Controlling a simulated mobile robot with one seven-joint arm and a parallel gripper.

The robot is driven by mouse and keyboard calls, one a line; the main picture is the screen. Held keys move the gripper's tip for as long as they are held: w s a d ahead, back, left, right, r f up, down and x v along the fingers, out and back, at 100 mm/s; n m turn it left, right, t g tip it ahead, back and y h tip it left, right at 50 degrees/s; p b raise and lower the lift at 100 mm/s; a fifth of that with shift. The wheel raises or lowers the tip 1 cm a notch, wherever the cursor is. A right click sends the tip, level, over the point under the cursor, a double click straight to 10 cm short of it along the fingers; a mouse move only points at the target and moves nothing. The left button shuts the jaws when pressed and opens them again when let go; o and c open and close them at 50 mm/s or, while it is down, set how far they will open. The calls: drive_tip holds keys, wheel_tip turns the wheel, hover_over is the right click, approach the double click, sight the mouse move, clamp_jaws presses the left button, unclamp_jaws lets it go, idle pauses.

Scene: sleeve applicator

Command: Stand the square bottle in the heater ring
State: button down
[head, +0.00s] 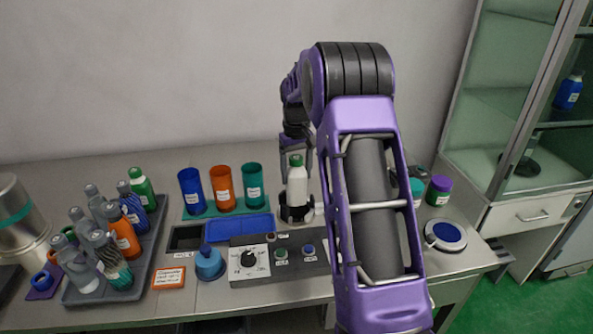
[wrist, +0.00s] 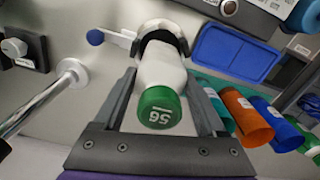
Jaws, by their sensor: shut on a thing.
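The square bottle is white with a green cap (head: 297,181). In the head view it stands upright, with its lower end at the dark heater ring (head: 296,214). In the wrist view the bottle (wrist: 161,68) lies between the fingers of my gripper (wrist: 161,78), its cap marked 56 toward the camera. My gripper is shut on the bottle. The dark ring (wrist: 163,32) surrounds the far end of the bottle there. The bottle's base is hidden, so I cannot tell whether it rests on the bottom.
A control box with a dial (head: 249,260) stands in front of the ring. Blue, orange and teal cups (head: 222,188) stand at left. A blue tray (head: 239,227) lies between. A rack of bottles (head: 84,291) is farther left. A blue-knobbed lever (wrist: 97,37) is beside the ring.

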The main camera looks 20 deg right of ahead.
sight(296, 157)
drive_tip(key=shift+f+b, duration=1.05)
drive_tip(key=shift+f, duration=1.2)
unclamp_jaws()
drive_tip(key=shift+r+p, duration=3.15)
drive_tip(key=shift+r, duration=1.35)
